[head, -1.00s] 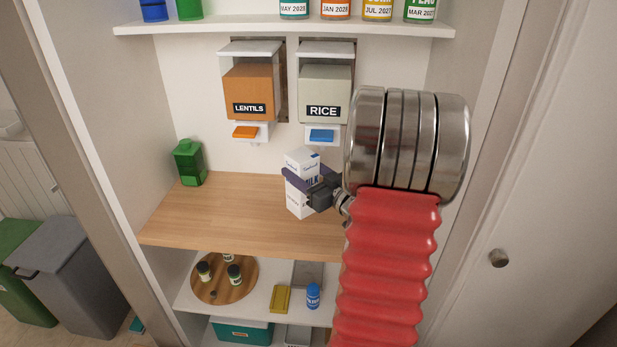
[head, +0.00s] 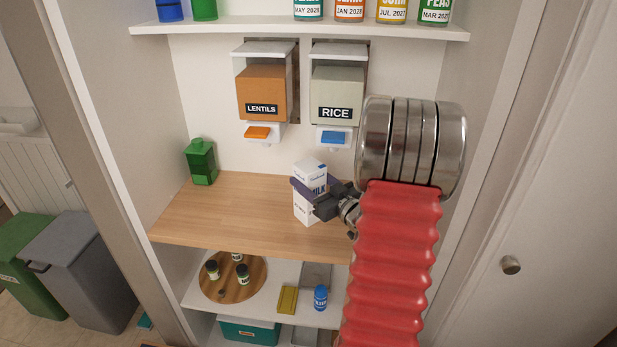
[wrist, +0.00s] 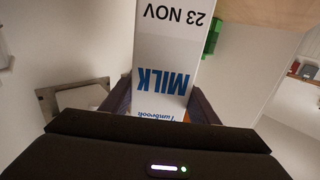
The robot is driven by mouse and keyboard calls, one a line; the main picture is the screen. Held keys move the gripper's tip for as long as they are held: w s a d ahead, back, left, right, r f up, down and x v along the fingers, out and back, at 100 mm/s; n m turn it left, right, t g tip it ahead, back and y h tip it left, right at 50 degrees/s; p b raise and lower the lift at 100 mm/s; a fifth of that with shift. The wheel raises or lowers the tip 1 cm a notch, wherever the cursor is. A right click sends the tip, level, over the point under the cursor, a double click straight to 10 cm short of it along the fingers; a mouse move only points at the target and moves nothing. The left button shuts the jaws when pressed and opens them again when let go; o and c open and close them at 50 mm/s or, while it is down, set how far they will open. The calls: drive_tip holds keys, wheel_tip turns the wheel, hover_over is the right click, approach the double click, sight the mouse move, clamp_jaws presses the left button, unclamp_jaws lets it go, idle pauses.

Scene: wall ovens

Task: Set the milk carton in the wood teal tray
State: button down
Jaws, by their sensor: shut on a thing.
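The milk carton (head: 311,175) is white with blue lettering and looks about upright over the wood shelf. My gripper (head: 318,198) comes from the right and is shut on its middle. I cannot tell whether its base touches the shelf. In the wrist view the carton (wrist: 175,50) appears upside down between the fingers (wrist: 158,105), with "MILK" and "23 NOV" on its face. A teal box (head: 246,330) with a label is partly visible at the bottom of the cabinet. I cannot tell whether it is the wood teal tray; no other tray shows clearly.
The wood shelf (head: 230,215) is clear left of the carton, apart from a green canister (head: 201,162) at back left. Lentils (head: 262,95) and rice (head: 337,95) dispensers hang behind. Below are a round wood turntable (head: 225,290) with jars, a yellow item (head: 287,300) and a blue bottle (head: 320,297).

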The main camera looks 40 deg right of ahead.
drive_tip(key=shift+r, duration=0.1)
drive_tip(key=c, duration=0.7)
unclamp_jaws()
drive_tip(key=s+a, duration=0.1)
drive_tip(key=s, duration=1.1)
drive_tip(key=shift+a, duration=0.3)
